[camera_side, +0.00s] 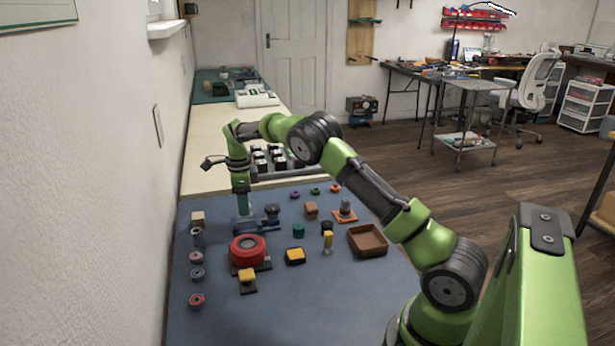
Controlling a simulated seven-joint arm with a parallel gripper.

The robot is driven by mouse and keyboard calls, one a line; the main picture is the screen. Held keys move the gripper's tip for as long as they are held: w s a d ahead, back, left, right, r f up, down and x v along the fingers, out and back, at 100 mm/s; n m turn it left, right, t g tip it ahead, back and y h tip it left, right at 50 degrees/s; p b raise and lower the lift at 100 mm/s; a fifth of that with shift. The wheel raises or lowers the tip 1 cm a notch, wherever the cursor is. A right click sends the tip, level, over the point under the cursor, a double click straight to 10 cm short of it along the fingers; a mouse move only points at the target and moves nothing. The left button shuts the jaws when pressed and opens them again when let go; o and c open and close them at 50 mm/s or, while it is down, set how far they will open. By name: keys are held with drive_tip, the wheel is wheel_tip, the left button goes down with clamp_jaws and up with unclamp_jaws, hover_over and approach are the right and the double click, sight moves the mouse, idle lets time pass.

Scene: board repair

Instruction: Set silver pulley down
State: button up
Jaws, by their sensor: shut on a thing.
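My gripper (243,217) points straight down over the blue mat (330,300), behind the large red round part (248,248). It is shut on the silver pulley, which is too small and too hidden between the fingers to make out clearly. I cannot tell whether the pulley touches what is below it. A low blue fixture (266,226) lies just right of the fingers, with a dark knob-like part (272,210) at it.
Small rings (197,273) and a tan block (198,217) line the mat's left side. Yellow-topped parts (295,256), a teal cylinder (298,230) and a brown tray (368,241) are to the right.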

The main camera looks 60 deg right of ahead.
drive_tip(key=shift+f, duration=1.7)
drive_tip(key=shift+f, duration=0.2)
drive_tip(key=o, duration=1.1)
